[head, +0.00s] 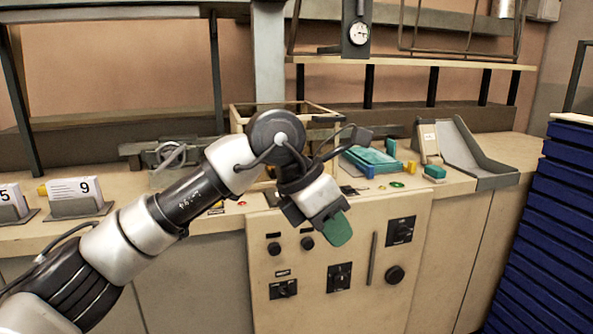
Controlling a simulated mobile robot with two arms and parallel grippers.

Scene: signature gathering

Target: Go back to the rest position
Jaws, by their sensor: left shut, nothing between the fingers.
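My left arm comes in from the lower left and reaches up to the middle of the head view. My left gripper (336,227) points down and to the right, in front of the cream control panel (318,270) with black knobs. Its green fingertips are together and I see nothing held between them. The gripper hides a part of the panel's upper middle. My right gripper is outside the view.
The worktop (222,228) runs behind the arm. A blue stack (556,220) stands far right. Space right of the gripper looks clear.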

